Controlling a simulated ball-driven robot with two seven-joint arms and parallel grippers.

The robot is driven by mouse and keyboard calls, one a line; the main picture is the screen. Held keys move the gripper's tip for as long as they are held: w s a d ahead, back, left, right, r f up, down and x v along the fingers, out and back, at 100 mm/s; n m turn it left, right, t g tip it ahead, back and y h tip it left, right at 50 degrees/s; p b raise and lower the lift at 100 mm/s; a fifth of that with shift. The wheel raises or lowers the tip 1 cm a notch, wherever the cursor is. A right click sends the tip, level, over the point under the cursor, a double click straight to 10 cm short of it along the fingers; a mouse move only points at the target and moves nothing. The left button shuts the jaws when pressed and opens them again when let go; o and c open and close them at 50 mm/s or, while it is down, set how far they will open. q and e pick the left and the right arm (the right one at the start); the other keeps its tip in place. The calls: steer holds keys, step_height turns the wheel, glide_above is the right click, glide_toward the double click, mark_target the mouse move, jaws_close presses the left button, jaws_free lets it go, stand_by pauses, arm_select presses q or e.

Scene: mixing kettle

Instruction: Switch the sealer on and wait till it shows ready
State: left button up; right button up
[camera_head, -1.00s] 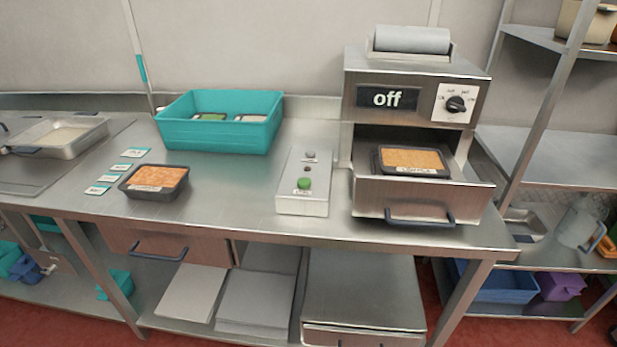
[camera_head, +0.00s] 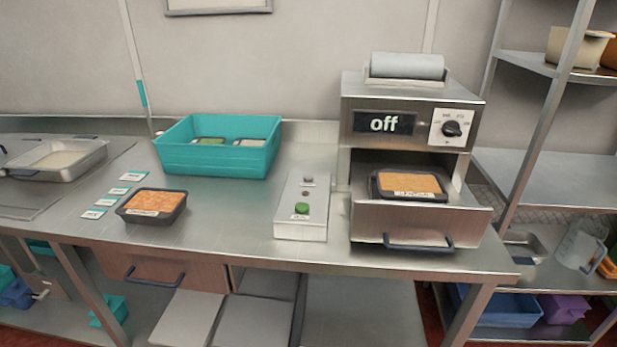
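The sealer (camera_head: 361,92) is a steel machine at the right end of the bench. Its display (camera_head: 384,123) reads "off". A black dial (camera_head: 452,129) on a white plate sits right of the display. The sealer's drawer (camera_head: 418,221) is pulled out and holds a black tray of orange-brown food (camera_head: 409,184) with a label on its front. A grey control box (camera_head: 301,222) with a green button (camera_head: 302,209) and a smaller grey button stands left of the sealer. Neither of my grippers is in view.
A second filled black tray (camera_head: 152,206) stands on the bench beside several small cards (camera_head: 108,202). A teal crate (camera_head: 218,158) with trays inside stands behind. A metal pan (camera_head: 60,159) is at far left. Shelving (camera_head: 554,180) stands to the right. Bench space between the tray and control box is clear.

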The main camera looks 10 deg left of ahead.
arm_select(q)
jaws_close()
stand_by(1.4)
